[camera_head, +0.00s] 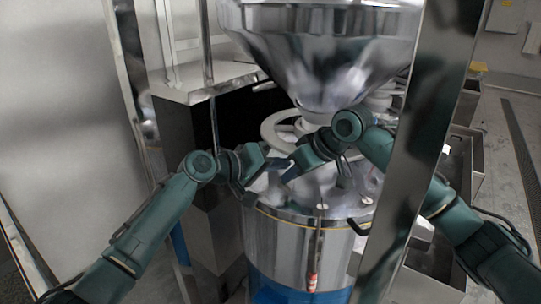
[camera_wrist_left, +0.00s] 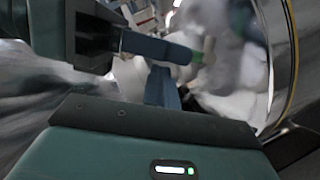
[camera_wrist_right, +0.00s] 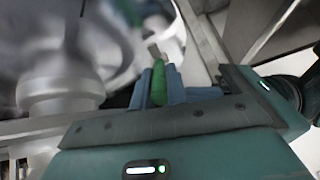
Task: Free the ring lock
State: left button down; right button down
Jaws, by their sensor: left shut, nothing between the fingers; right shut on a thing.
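A pale ring (camera_head: 268,128) surrounds the neck under the steel hopper (camera_head: 320,45), above the grinder drum; I cannot tell if it is the ring lock. My right gripper (camera_head: 292,168) is beside the neck, over the drum lid, shut on a green handle-like piece (camera_wrist_right: 173,84) with a pale tip in the right wrist view. What it joins is unclear. My left gripper (camera_head: 272,166) is close by on the left, shut and empty. In the left wrist view, a green bit (camera_wrist_left: 197,57) shows near the left fingers (camera_wrist_left: 165,70).
The steel drum (camera_head: 290,238) with a blue base stands below both grippers. A bright metal post (camera_head: 415,150) stands in front of my right arm. A thin rod (camera_head: 210,80) and a steel ledge (camera_head: 205,82) are at left. Bins (camera_head: 465,160) stand at right.

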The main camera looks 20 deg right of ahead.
pick_arm(q)
jog(key=shift+s+f, duration=0.15)
